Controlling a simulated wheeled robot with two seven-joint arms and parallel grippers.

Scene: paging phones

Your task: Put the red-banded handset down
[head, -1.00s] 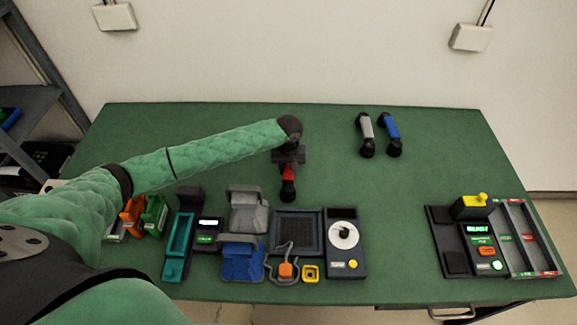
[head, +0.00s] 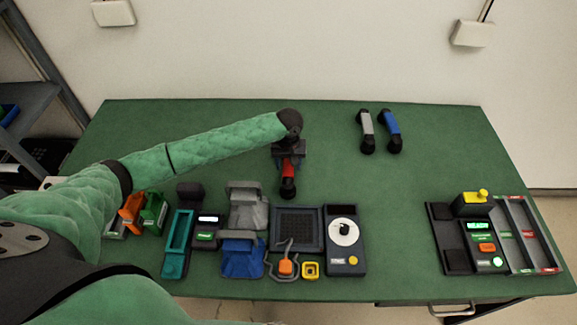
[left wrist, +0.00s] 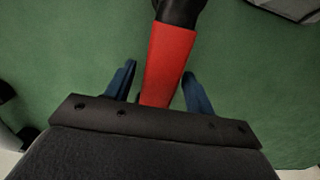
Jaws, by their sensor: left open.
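The red-banded handset (head: 288,171) lies on the green table at its middle, with a black end toward the front. Its far part is hidden under my left gripper (head: 289,152). In the left wrist view the red band (left wrist: 168,62) runs between the two blue fingers of my left gripper (left wrist: 157,90), with green table showing on both sides of it. The gripper is open around the handset, and the fingers look clear of it. My right gripper is not in view.
A grey handset (head: 367,131) and a blue handset (head: 390,131) lie at the back right. A dial unit (head: 345,258), a dark mesh tray (head: 297,208) and grey and blue cradles stand in front. A control panel (head: 483,246) stands at the right. The table between is clear.

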